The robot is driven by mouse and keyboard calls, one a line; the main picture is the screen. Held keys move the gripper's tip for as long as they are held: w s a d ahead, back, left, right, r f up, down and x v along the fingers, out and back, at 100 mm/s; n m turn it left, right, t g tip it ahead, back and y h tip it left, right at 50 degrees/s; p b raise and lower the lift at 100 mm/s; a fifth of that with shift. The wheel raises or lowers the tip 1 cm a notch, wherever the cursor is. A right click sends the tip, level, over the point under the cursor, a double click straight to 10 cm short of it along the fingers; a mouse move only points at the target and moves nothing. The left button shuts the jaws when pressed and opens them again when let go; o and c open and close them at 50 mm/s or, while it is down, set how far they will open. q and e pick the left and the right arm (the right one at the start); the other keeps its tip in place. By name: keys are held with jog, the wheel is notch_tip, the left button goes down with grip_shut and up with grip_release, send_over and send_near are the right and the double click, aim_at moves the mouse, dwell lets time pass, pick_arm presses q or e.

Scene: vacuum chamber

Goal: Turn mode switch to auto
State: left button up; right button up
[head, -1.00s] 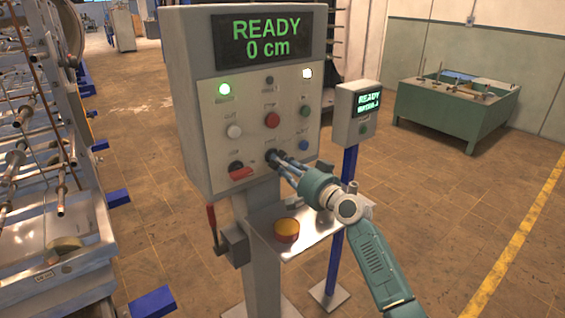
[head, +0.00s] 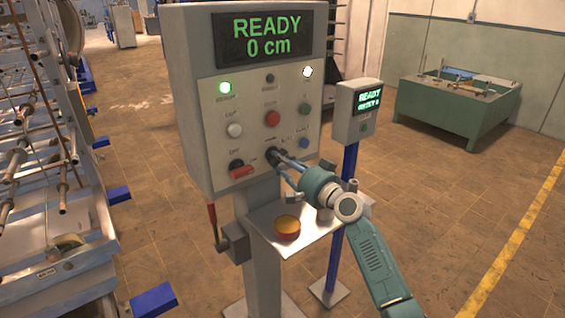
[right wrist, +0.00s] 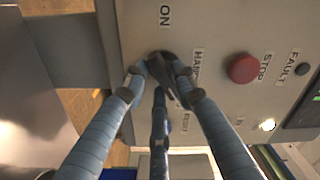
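The mode switch is a dark knob (head: 270,156) at the bottom middle of the grey control panel (head: 215,110). My right gripper (head: 281,162) reaches it from the lower right, its fingertips at the knob. In the right wrist view the dark knob (right wrist: 168,78) sits between the fingertips of the right gripper (right wrist: 163,72), which appear closed against its sides. The fingers partly hide the knob, so I cannot tell which position it points to. My left gripper is not in view.
A smaller display box (head: 357,112) stands behind right.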

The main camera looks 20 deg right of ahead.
jog(key=shift+o, duration=0.5)
jog(key=v, duration=1.2)
